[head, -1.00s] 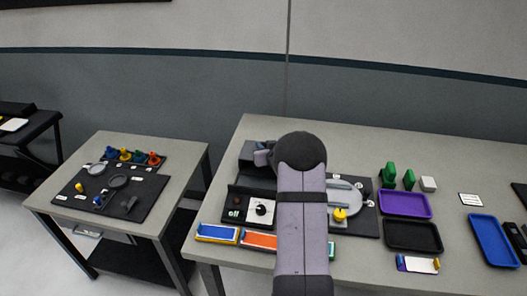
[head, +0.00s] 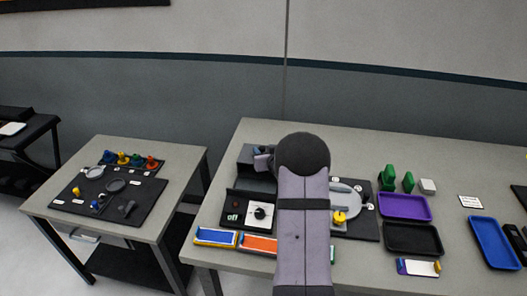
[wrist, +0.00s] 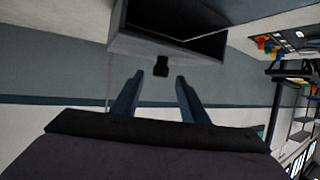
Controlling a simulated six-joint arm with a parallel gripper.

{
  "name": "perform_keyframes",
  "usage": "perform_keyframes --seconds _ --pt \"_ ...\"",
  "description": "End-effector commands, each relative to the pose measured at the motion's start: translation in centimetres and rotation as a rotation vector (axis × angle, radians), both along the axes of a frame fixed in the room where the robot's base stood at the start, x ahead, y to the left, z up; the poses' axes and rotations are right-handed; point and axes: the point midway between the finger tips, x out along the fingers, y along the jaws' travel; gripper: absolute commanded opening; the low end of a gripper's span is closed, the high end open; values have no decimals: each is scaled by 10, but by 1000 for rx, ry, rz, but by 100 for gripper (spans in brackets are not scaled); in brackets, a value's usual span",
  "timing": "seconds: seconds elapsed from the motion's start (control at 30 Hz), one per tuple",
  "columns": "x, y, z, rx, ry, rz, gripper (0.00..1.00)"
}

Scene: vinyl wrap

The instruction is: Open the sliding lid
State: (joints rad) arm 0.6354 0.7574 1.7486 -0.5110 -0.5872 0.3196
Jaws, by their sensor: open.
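A grey box (head: 250,180) stands at the back left of the main table in the head view, partly hidden by my arm. The wrist view shows the box (wrist: 135,45) from close by, with a dark recess or panel on it. I cannot tell how far its lid is slid. A small black knob (wrist: 161,66) sticks out from the box's edge. My gripper (wrist: 157,78) is open, with the knob between and just beyond its fingertips, apparently not touched. In the head view my gripper (head: 263,160) is by the box, mostly hidden.
A black panel with a white dial plate (head: 260,214) stands in front of the box. Blue and orange trays (head: 258,244) lie along the front edge. Purple (head: 404,206) and black trays (head: 413,238) are to the right. A smaller table (head: 150,228) stands left across a gap.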

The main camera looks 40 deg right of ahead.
Motion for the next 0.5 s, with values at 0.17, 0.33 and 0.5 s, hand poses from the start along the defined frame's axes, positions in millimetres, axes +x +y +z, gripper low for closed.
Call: perform_keyframes --seconds 0.17,0.33,0.5 --pt "-19 7 7 -2 -3 0 40" --pt "-35 12 15 -2 -2 0 40" --pt "-43 15 19 -2 -2 0 40"
